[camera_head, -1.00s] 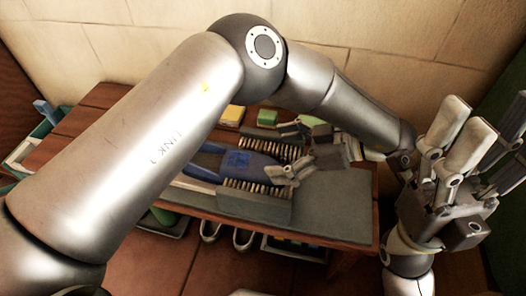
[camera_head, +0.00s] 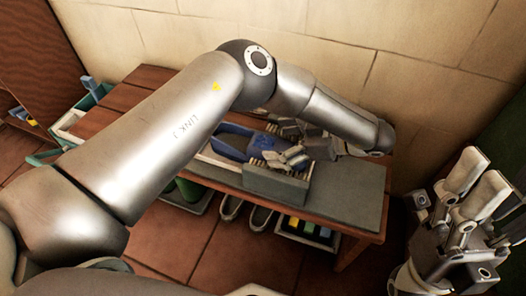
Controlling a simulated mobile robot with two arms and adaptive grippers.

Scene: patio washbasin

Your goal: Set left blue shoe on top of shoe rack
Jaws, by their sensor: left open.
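A blue item (camera_head: 236,142), shoe-like in shape, lies on the wooden bench, partly covered by my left arm. I cannot tell for sure that it is the left shoe. My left gripper (camera_head: 305,145) is open at the right end of the blue item, low over a grey brush holder (camera_head: 275,184). Whether its fingers touch anything is unclear. My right gripper (camera_head: 478,190) is open and empty at the right, fingers up, clear of the bench. No shoe rack shows clearly.
The wooden bench (camera_head: 145,80) stands against the tiled wall, with a bare grey mat (camera_head: 345,195) on its right part. Dark shoes (camera_head: 260,216) and a tray of bottles (camera_head: 305,232) sit on the floor below. A wooden shelf (camera_head: 18,112) stands at far left.

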